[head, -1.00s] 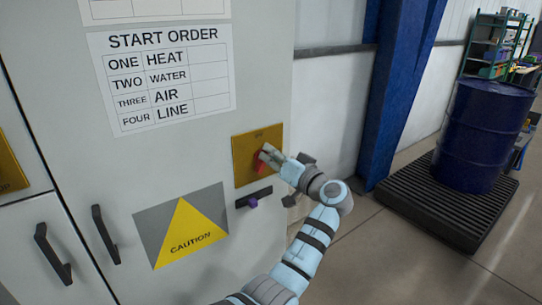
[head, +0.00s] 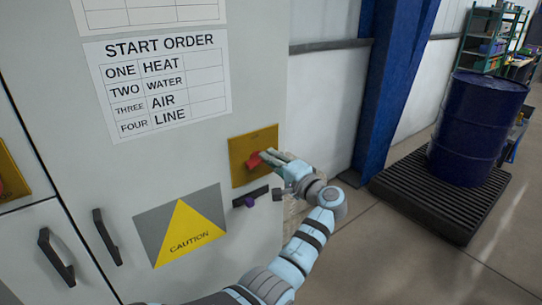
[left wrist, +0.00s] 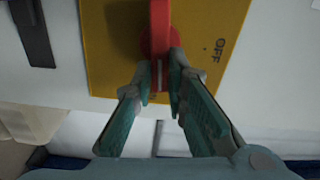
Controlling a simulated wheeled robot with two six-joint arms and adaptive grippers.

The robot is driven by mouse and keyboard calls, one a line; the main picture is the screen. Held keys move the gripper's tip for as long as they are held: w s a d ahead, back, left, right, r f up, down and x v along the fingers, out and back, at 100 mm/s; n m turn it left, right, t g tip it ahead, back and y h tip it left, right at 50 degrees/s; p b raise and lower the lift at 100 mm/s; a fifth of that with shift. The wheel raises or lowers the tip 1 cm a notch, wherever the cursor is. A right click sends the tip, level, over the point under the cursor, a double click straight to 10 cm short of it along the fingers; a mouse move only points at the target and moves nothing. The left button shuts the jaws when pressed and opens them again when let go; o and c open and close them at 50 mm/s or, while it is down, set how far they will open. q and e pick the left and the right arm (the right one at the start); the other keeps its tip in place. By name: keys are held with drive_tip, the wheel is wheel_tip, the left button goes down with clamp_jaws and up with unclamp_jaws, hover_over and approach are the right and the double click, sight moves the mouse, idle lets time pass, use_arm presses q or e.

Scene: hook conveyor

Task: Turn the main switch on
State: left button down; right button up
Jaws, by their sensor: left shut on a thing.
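The main switch is a red handle (head: 254,160) on a yellow plate (head: 240,175) on the grey cabinet door, below the start order sheet. In the left wrist view the red handle (left wrist: 160,28) runs up the picture over a round red base. The word OFF is on the yellow plate (left wrist: 112,60) to its right. My left gripper (head: 266,157) is at the handle from the right. Its fingertips (left wrist: 160,78) are shut on the near end of the handle, one on each side. My right gripper is not in view.
A dark bar with a purple knob (head: 250,201) sits just below the plate. Black door handles (head: 106,237) and a caution sign (head: 182,228) are lower left. Another red part (head: 2,187) shows at the left edge. A blue drum (head: 478,130) stands far right.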

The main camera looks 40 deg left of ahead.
use_arm(q)
drive_tip(key=shift+f+m, duration=0.15)
drive_tip(key=shift+m, duration=0.65)
drive_tip(key=shift+p, duration=0.3)
drive_tip(key=c, duration=1.6)
unclamp_jaws()
drive_tip(key=v, duration=1.2)
